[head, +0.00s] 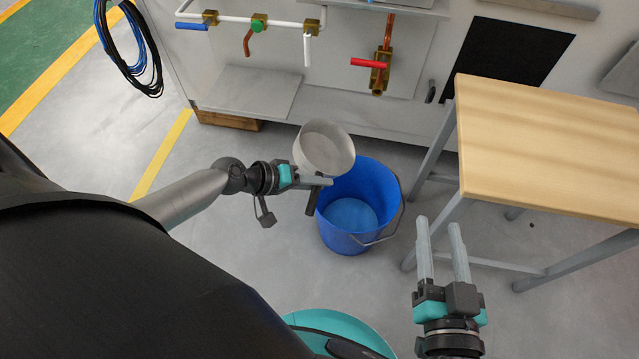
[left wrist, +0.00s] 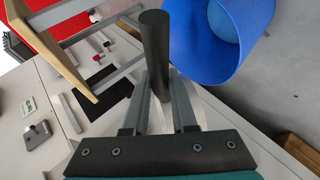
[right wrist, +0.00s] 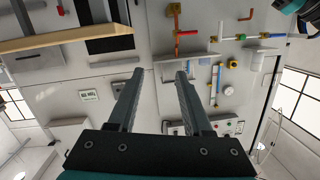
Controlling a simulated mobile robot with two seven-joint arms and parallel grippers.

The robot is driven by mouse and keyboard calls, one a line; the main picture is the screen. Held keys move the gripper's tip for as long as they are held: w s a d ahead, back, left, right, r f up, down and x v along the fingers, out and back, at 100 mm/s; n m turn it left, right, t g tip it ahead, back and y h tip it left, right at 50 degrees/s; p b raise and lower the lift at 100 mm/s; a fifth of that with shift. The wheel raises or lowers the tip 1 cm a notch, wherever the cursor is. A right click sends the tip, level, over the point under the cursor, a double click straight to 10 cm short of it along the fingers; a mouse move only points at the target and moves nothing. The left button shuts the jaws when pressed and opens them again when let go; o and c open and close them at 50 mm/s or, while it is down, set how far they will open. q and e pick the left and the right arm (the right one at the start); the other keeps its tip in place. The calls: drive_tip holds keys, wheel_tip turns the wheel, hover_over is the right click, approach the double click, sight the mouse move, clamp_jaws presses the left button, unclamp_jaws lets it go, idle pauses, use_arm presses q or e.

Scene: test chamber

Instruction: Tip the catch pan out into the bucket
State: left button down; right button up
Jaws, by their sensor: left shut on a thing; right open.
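The catch pan (head: 325,150) is a round, pale grey pan in the head view, at the upper left of the bucket and tilted. My left gripper (head: 318,183) is shut on the pan's dark handle (left wrist: 155,50), which stands between the fingers in the left wrist view. Most of the pan is hidden in that view, and I cannot tell whether it holds anything. The blue bucket (head: 372,185) stands upright on the floor with its wire handle down at the right; inside I see only blue. My right gripper (head: 442,250) is open and empty, right of and nearer than the bucket.
A wood-topped table (head: 550,140) stands right of the bucket, its metal legs close by. Behind is a grey panel with white pipes and a red-handled valve (head: 370,63). A low grey shelf (head: 245,90) juts out at the back left. Floor left of the bucket is clear.

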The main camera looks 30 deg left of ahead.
use_arm(q)
drive_tip(key=shift+a+f, duration=0.1)
drive_tip(key=shift+a, duration=0.2)
drive_tip(key=shift+s+a+f+n+t+h, duration=0.2)
drive_tip(key=shift+a+n+t+h, duration=0.25)
drive_tip(key=shift+h, duration=0.4)
drive_tip(key=shift+s+a+f+n+t+h, duration=0.15)
drive_tip(key=shift+a+n+t+h, duration=0.1)
drive_tip(key=shift+a+t+h, duration=0.45)
use_arm(e)
drive_tip(key=shift+s+a+r+t, duration=0.15)
drive_tip(key=shift+s+r+t, duration=0.15)
drive_tip(key=shift+t, duration=0.2)
use_arm(q)
drive_tip(key=shift+d, duration=0.1)
use_arm(e)
drive_tip(key=shift+w, duration=0.1)
